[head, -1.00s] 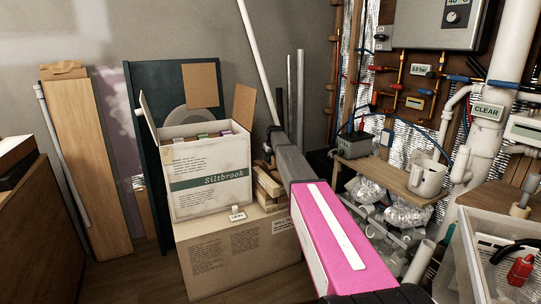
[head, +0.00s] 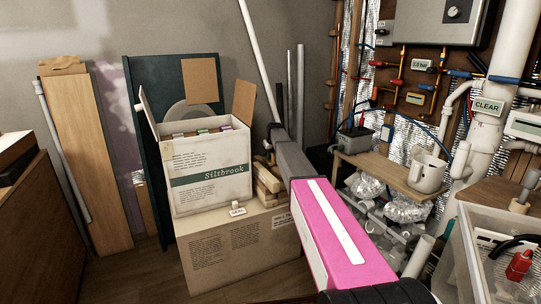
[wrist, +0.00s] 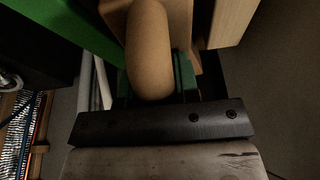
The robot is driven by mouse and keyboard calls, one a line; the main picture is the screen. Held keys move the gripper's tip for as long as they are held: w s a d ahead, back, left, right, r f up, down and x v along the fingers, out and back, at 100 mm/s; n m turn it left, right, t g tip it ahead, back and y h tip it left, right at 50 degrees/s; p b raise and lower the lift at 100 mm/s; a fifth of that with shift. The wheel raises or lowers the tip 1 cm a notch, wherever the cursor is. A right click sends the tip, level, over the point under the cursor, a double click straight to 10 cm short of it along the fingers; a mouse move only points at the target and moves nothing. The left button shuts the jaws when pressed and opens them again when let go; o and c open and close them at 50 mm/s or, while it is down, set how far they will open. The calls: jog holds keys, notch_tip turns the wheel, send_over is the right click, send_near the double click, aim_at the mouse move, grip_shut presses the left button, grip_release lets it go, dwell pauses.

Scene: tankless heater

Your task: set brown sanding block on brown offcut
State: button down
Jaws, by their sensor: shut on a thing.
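In the wrist view a brown, rounded block (wrist: 148,50), which I take to be the sanding block, sits at my gripper (wrist: 158,82), in front of a black bar with screws. My gripper is shut on it; the fingers are hard to make out. In the head view my pink and grey arm reaches toward the pale-brown wood pieces (head: 267,180) beside the white carton. My gripper and the block are hidden there. One of these pieces may be the brown offcut; I cannot tell which. I cannot tell whether block and wood touch.
The open white Siltbrook carton (head: 205,178) stands on a cardboard box (head: 230,255), close left of the arm. Pipes (head: 299,95) lean on the wall behind.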

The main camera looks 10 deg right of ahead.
jog(key=shift+f, duration=0.15)
jog(key=c, duration=0.8)
grip_release()
jog(key=v, duration=1)
jog(key=shift+s+r, duration=0.15)
jog(key=shift+r, duration=0.2)
